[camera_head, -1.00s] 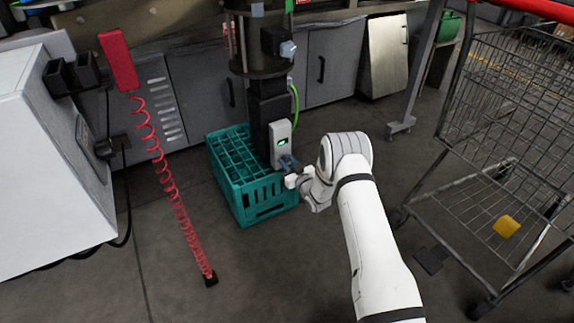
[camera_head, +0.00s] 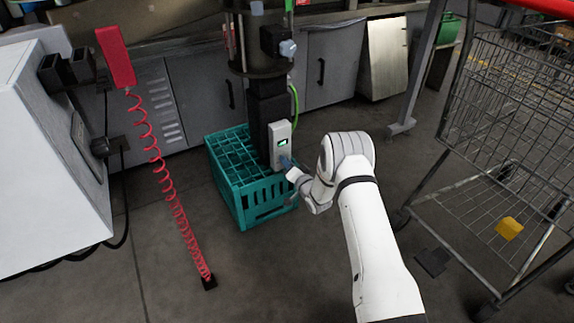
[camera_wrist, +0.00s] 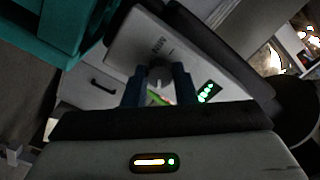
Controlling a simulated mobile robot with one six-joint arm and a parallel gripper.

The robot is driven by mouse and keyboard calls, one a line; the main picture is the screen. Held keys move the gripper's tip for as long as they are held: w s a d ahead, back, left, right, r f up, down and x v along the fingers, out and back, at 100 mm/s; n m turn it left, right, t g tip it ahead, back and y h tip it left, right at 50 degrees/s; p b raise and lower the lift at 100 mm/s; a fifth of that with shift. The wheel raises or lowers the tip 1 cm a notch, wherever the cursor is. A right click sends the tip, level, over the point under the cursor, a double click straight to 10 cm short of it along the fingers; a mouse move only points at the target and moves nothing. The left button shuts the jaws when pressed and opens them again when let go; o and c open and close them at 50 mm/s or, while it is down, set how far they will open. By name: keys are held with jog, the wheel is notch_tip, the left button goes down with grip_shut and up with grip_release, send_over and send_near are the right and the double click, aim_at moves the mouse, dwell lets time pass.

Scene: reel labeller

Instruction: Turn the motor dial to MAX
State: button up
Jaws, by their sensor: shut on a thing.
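The motor control box (camera_head: 280,141) is a pale upright panel with a small green-lit display, on the dark column of the machine in the head view. In the wrist view the box (camera_wrist: 140,48) shows tilted, with small lettering and green lights. The motor dial (camera_wrist: 158,74) is a grey round knob on its face. My gripper (camera_wrist: 158,82) has its two blue fingers on either side of the dial, shut on it. In the head view my gripper (camera_head: 286,162) meets the lower part of the box. The dial's pointer position cannot be read.
A teal crate (camera_head: 265,212) stands on the floor below and left of the box. A red handset with a coiled cord (camera_head: 117,57) hangs at left. A wire cart (camera_head: 478,150) stands at right. Grey floor is open in front.

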jog(key=m, duration=0.5)
jog(key=shift+s+a+f+m, duration=0.2)
jog(key=shift+m, duration=0.1)
dwell(0.5)
jog(key=o, duration=0.7)
jog(key=shift+c, duration=0.2)
jog(key=o, duration=0.3)
jog(key=shift+w+d+r, duration=0.1)
jog(key=shift+r, duration=0.05)
jog(key=shift+o, duration=0.2)
jog(key=p+v, duration=0.2)
jog(key=v, duration=0.5)
jog(key=shift+s+d+p, duration=0.25)
jog(key=shift+s+p, duration=0.1)
jog(key=shift+p, duration=0.05)
